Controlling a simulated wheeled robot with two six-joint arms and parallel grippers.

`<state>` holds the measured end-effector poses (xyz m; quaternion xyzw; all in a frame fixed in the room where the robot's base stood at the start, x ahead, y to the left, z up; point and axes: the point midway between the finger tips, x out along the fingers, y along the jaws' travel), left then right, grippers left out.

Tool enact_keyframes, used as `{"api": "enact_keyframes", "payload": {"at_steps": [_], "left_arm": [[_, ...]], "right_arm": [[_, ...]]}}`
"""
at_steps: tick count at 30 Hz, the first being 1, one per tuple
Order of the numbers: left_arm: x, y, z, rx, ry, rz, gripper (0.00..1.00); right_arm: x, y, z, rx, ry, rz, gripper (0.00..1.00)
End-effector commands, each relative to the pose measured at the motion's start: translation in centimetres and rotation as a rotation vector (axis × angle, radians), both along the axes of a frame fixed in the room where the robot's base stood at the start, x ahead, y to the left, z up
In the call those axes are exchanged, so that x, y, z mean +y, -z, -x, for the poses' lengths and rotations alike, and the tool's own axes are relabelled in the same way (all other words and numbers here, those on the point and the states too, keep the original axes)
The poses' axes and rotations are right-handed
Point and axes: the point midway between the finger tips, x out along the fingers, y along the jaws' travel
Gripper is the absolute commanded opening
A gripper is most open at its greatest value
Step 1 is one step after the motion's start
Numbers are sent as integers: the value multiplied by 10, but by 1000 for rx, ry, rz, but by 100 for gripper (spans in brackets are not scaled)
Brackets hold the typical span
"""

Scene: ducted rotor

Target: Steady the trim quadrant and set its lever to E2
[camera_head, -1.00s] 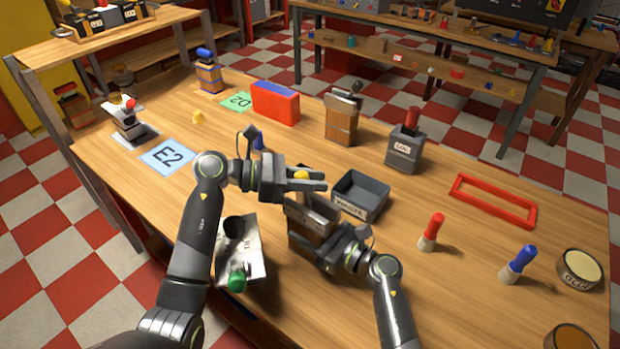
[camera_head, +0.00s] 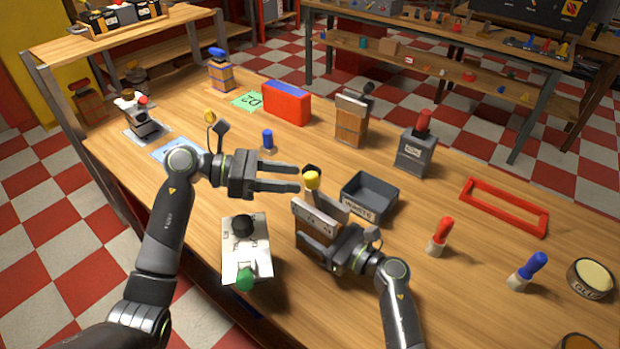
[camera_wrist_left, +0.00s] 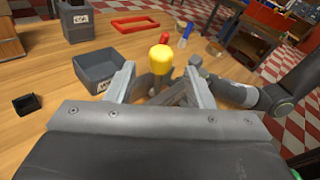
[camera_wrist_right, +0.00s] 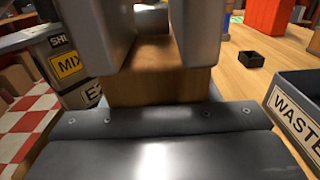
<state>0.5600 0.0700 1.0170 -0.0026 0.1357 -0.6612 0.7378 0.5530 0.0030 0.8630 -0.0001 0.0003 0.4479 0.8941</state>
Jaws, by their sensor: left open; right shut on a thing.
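The trim quadrant appears to be the wooden block with a pale marked top plate (camera_head: 314,217) and a lever with a yellow knob (camera_head: 311,181). My right gripper (camera_head: 326,230) is shut on its body; the wood (camera_wrist_right: 155,80) shows between the fingers in the right wrist view. My left gripper (camera_head: 296,179) is open, its fingertips just left of the yellow knob. In the left wrist view the knob (camera_wrist_left: 160,60) stands between the open fingertips, apart from both. The plate's lettering is too small to read. The blue card (camera_head: 168,153), partly behind my left arm, read E2 earlier.
A grey WASTE tray (camera_head: 369,196) stands close right of the block. A pale panel with black and green knobs (camera_head: 246,255) is at the front left. A small dark box (camera_wrist_left: 27,104) lies behind. Red- and blue-handled tools (camera_head: 440,235) stand to the right.

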Motion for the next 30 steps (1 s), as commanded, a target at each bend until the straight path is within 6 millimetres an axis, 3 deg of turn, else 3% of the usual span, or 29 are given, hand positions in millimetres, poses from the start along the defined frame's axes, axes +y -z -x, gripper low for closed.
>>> {"api": "enact_keyframes", "payload": {"at_steps": [3, 9, 20, 25, 30], "left_arm": [[22, -4, 2, 0, -2, -4, 48], [42, -8, 4, 0, -1, -1, 48], [47, -9, 5, 1, 1, 1, 48], [59, -5, 7, -18, -5, 3, 27], [98, 3, 16, -99, -22, 21, 5]], "right_arm": [[0, 0, 0, 0, 0, 0, 21], [0, 0, 0, 0, 0, 0, 21], [0, 0, 0, 0, -1, 0, 21], [0, 0, 0, 0, 0, 0, 21], [0, 0, 0, 0, 0, 0, 21]]}}
